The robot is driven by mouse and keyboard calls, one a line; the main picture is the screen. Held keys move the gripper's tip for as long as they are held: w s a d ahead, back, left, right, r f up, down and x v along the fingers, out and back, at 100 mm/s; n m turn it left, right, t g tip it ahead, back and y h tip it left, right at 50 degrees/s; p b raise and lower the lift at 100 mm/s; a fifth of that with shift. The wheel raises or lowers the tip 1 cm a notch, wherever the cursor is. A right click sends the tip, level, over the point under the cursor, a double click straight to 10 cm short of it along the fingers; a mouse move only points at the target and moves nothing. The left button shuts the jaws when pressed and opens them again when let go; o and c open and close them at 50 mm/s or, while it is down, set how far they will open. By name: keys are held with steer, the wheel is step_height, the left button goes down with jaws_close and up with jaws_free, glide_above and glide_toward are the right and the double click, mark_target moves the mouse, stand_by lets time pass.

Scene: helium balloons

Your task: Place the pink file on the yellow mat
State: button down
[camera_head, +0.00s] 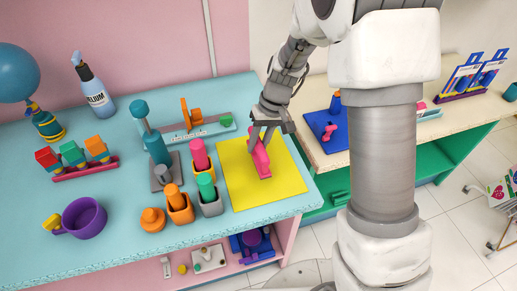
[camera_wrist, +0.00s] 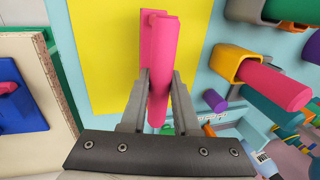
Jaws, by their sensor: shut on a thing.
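The pink file (camera_head: 261,163) is a long pink piece over the yellow mat (camera_head: 280,187) on the light blue table. My gripper (camera_head: 263,131) reaches down from above and is shut on the file near its end. In the wrist view the file (camera_wrist: 160,60) runs away from between the two fingers (camera_wrist: 158,98), with the yellow mat (camera_wrist: 100,60) behind it. I cannot tell whether the file touches the mat or hangs just above it.
Left of the mat stand orange and grey holders (camera_head: 180,210) with coloured pieces. A blue mat (camera_head: 326,130) lies on the wooden table at right.

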steer(key=shift+f, duration=1.3)
steer(key=shift+f, duration=0.2)
steer(key=c, duration=0.7)
jaws_free()
steer(key=shift+o, duration=0.2)
steer(key=shift+r, duration=0.1)
steer(key=s+v, duration=0.1)
steer(key=v, duration=1.1)
steer(key=s+d+r+m+t+h, duration=0.1)
steer(key=s+d+r+t, duration=0.1)
steer(key=s, duration=0.4)
steer(key=s+d+r+m+t+h, duration=0.1)
steer(key=s+d+r+t, duration=0.1)
steer(key=s+d+r, duration=0.2)
steer(key=s+d+r+m+t, duration=0.1)
steer(key=s+d+r+t, duration=0.1)
steer(key=s+r, duration=0.5)
steer(key=shift+s+d+r+h+p, duration=0.35)
steer(key=shift+s+d, duration=0.55)
steer(key=shift+s, duration=0.3)
